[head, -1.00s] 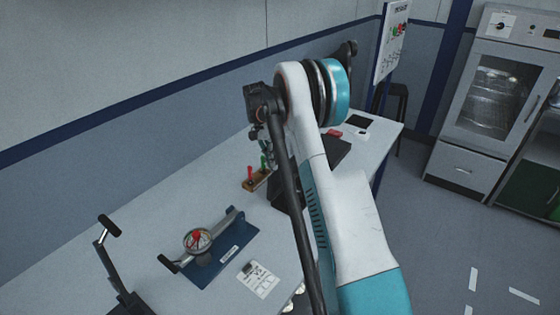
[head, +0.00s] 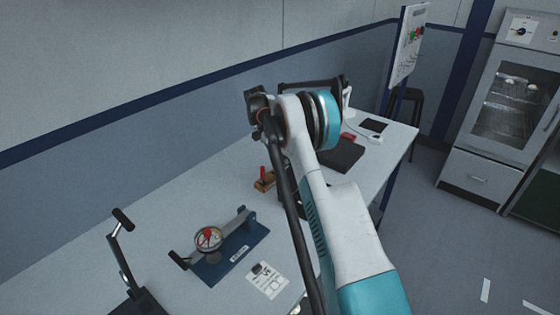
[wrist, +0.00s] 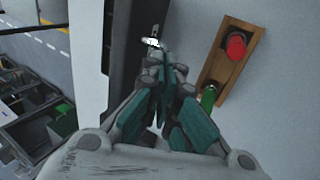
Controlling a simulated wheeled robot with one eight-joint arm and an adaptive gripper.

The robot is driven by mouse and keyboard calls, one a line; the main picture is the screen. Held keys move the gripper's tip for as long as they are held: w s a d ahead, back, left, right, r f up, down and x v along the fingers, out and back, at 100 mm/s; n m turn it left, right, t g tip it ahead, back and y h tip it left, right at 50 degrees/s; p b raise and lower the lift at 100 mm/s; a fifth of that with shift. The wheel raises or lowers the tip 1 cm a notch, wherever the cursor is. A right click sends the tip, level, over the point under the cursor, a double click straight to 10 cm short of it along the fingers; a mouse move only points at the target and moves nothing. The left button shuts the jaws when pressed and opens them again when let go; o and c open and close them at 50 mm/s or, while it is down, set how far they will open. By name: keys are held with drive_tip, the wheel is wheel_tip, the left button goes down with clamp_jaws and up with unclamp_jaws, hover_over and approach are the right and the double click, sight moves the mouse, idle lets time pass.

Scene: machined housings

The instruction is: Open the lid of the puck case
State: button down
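A dark case with a straight edge (wrist: 128,40) lies just left of my fingertips in the wrist view. I take it to be the puck case. A small bright metal fitting (wrist: 152,42) shows at its right edge. My gripper (wrist: 171,68) has its teal-padded fingers brought together, with nothing visible between them. The tips are close to the fitting; I cannot tell whether they touch it. In the head view my arm hides the gripper and most of the case. Whether the lid is raised is unclear.
A wooden block (wrist: 217,65) with a red knob (wrist: 236,44) and a green handle (wrist: 209,96) lies close right of the gripper. In the head view, a blue-based gauge fixture (head: 232,250), a printed card (head: 266,280) and a flat dark object (head: 341,156) lie on the table.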

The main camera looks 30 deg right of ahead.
drive_tip(key=c, duration=1.7)
unclamp_jaws()
drive_tip(key=shift+x, duration=0.8)
drive_tip(key=shift+s+d, duration=0.15)
drive_tip(key=shift+d, duration=0.05)
drive_tip(key=shift+w+a+r, duration=0.15)
drive_tip(key=shift+w+r, duration=0.05)
drive_tip(key=shift+r, duration=0.1)
drive_tip(key=v, duration=1.2)
drive_tip(key=shift+w, duration=0.1)
